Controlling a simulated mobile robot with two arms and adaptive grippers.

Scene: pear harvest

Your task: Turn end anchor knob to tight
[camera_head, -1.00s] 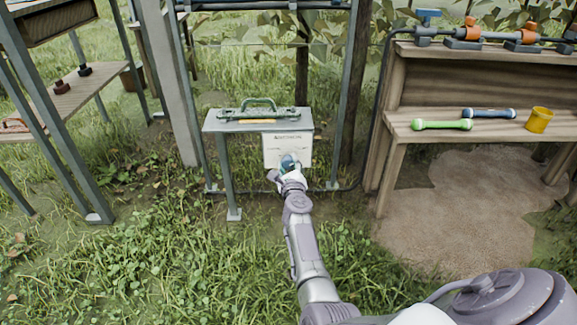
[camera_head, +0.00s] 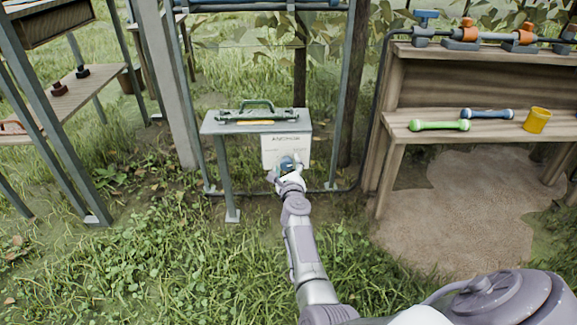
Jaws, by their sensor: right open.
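The white anchor panel (camera_head: 283,147), with small lettering at its top, hangs at the front right of a small grey metal table (camera_head: 222,124). A blue knob (camera_head: 287,163) sits low on the panel, partly hidden by my gripper. My right gripper (camera_head: 287,170) is at the knob with its fingers open around or just in front of it; I cannot tell whether they touch it. My left gripper is not in view.
A green-handled tool (camera_head: 257,104) lies on the small table. A shelf (camera_head: 75,100) stands left. Grass in front is open.

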